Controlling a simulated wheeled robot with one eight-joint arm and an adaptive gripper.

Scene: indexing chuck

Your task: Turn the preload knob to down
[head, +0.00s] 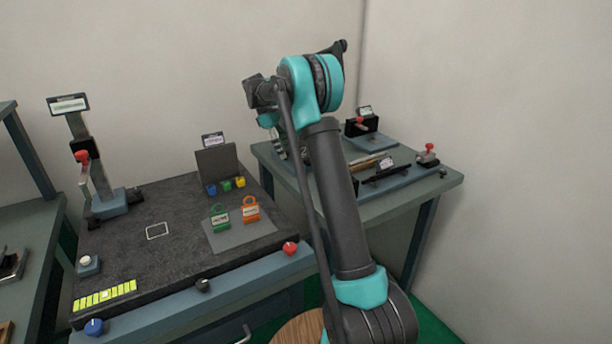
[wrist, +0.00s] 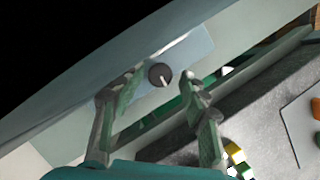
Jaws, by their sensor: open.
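In the wrist view a round black knob (wrist: 159,74) with a white pointer mark sits on a pale blue-grey panel (wrist: 190,52). The mark points down and slightly right in the picture. My gripper (wrist: 160,82) is open, with one finger on each side of the knob in the picture. I see no clear contact, and the depth between fingertips and knob is hard to judge. In the head view my own arm hides most of the area around the gripper, and I cannot pick out the knob there.
A dark bench top (head: 125,250) carries small coloured blocks, a green padlock (head: 219,219), an orange padlock (head: 251,211) and a stand with a red knob (head: 82,156). A second bench (head: 400,195) with fixtures stands right, behind my arm. The bench's middle is fairly clear.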

